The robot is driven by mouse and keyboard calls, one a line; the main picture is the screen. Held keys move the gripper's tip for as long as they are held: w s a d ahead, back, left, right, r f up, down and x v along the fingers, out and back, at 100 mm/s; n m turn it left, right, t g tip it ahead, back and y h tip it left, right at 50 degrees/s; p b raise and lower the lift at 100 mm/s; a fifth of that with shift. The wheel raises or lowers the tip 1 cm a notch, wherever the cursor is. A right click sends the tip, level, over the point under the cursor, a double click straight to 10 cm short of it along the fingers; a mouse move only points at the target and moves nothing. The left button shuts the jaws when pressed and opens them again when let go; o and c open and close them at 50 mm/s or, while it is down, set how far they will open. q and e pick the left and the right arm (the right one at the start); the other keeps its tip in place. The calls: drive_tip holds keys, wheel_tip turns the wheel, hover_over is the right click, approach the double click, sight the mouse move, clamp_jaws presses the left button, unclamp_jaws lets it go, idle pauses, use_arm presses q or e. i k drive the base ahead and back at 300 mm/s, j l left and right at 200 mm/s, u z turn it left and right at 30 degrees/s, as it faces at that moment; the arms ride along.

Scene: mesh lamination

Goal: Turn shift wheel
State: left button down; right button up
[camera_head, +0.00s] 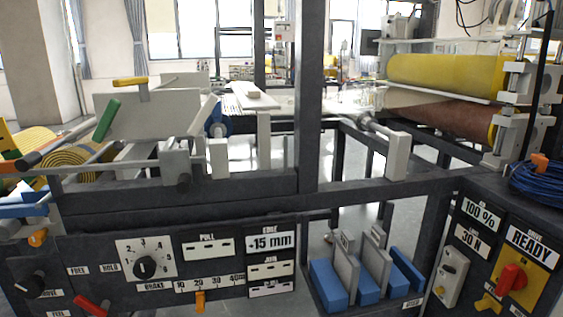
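No part is clearly labelled as the shift wheel, and I cannot tell which one it is. On the dark front panel, a black dial (146,267) sits on a white numbered plate, near a label that reads BRAKE. A second black knob (30,285) is at the lower left, beside a partly hidden label. A small blue wheel (217,117) shows on the machine's upper frame, partly behind grey parts. Neither of my grippers shows in the head view.
A red lever (92,305) and an orange slider (200,302) stick out below the dial. A dark upright post (309,95) stands mid-view. Blue-and-grey blocks (328,285) sit in a lower tray. A red switch (511,279) is on the right panel.

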sight(29, 286)
drive_tip(key=u, duration=0.5)
drive_tip(key=j+u, duration=0.15)
drive_tip(key=u, duration=0.8)
